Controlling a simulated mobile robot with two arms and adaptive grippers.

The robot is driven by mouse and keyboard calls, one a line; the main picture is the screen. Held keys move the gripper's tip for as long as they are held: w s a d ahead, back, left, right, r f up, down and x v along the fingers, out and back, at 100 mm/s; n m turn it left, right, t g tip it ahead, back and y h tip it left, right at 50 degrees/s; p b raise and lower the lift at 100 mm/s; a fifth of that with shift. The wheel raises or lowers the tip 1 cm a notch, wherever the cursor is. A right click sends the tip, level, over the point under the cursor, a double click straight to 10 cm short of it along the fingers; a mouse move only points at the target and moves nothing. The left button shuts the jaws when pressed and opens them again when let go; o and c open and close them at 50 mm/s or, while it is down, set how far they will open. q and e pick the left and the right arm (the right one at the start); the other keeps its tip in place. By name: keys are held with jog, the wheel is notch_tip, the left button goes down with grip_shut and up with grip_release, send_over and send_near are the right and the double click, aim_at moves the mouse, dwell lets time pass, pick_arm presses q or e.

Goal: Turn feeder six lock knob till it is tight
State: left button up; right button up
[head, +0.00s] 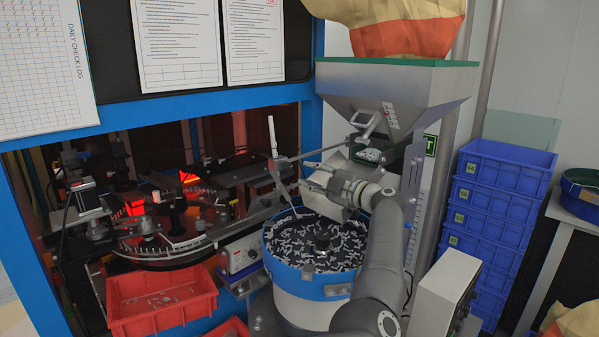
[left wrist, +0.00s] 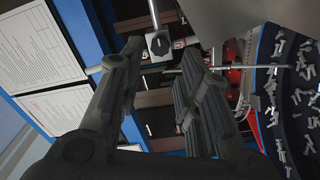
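In the head view, the white rod (head: 271,132) stands on a clamp at the end of a horizontal bar above the feeder bowl; the knob itself is too small to make out there. My left gripper (head: 308,176) is just right of this clamp. In the left wrist view its two fingers (left wrist: 160,62) are spread, with the knob beyond the gap and nothing held. I cannot tell whether they touch it. My right gripper is not in view.
The blue-rimmed feeder bowl (head: 283,256), full of small parts, stands below my gripper. A metal hopper (head: 390,85) hangs above. A round dial machine (head: 155,262) is at left, a red bin (head: 158,312) below it. Blue crates (head: 487,222) are stacked at right.

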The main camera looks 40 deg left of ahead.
pick_arm(q)
jog(key=d, duration=0.4)
jog(key=shift+s+d, duration=0.15)
jog(key=shift+d, duration=0.15)
jog(key=shift+f, duration=0.1)
